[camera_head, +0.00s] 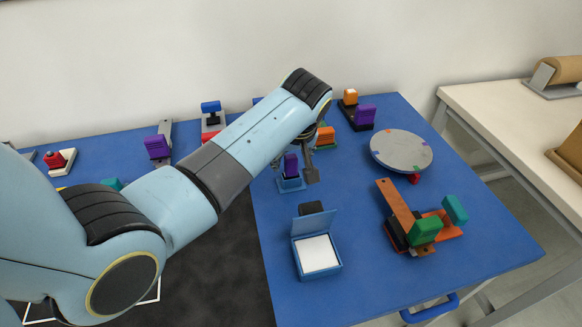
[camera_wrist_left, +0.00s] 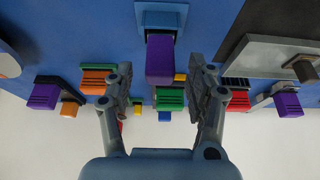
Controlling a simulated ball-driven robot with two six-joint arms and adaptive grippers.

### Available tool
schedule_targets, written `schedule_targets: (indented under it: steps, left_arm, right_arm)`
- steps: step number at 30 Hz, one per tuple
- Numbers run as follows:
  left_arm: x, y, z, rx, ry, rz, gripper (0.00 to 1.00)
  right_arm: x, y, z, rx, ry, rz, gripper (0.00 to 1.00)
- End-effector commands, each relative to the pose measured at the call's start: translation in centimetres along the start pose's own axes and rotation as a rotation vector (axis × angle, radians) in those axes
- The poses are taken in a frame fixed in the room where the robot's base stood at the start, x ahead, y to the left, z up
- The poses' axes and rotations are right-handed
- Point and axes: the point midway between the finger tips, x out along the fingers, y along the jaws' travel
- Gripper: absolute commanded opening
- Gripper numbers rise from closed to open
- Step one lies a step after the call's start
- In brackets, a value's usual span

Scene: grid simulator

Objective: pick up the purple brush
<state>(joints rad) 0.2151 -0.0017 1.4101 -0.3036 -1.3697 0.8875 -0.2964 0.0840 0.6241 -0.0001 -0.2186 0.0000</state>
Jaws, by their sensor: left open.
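A purple block that looks like the brush (camera_head: 291,163) stands upright in a small blue holder (camera_head: 291,184) near the middle of the blue table. In the left wrist view the purple brush (camera_wrist_left: 160,60) appears between the two fingers, with its blue holder (camera_wrist_left: 160,20) at the top. My left gripper (camera_head: 309,170) is beside the brush in the head view, partly hidden by my forearm. The left gripper (camera_wrist_left: 160,82) is open and holds nothing; whether its fingers touch the brush cannot be told. My right gripper is not in view.
Other purple-topped pieces stand at the back left (camera_head: 157,147) and back right (camera_head: 365,113). A grey turntable (camera_head: 401,150) is to the right. An open blue box (camera_head: 317,254) and an orange-green fixture (camera_head: 424,228) are in front. Bare table lies between them.

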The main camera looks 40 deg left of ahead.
Motion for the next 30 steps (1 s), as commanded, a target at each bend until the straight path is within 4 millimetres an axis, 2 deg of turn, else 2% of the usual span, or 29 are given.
schedule_targets:
  steps: [3,8,11,21,30]
  left_arm:
    - [0.67,-0.01,0.0,0.0,0.0,0.0,0.56]
    - [0.67,0.01,0.0,0.0,0.0,0.001,0.56]
    - [0.66,0.01,0.01,0.0,0.0,0.001,0.45]
    - [0.64,0.01,0.02,0.0,0.0,0.001,0.02]
    - [0.38,0.04,-0.11,0.0,0.0,0.001,0.02]
  right_arm:
    - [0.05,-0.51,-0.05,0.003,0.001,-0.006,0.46]
    - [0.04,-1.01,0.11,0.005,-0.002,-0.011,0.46]
    - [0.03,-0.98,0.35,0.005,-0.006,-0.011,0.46]
    - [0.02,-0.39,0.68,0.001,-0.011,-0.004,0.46]
    - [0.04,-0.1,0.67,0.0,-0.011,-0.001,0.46]
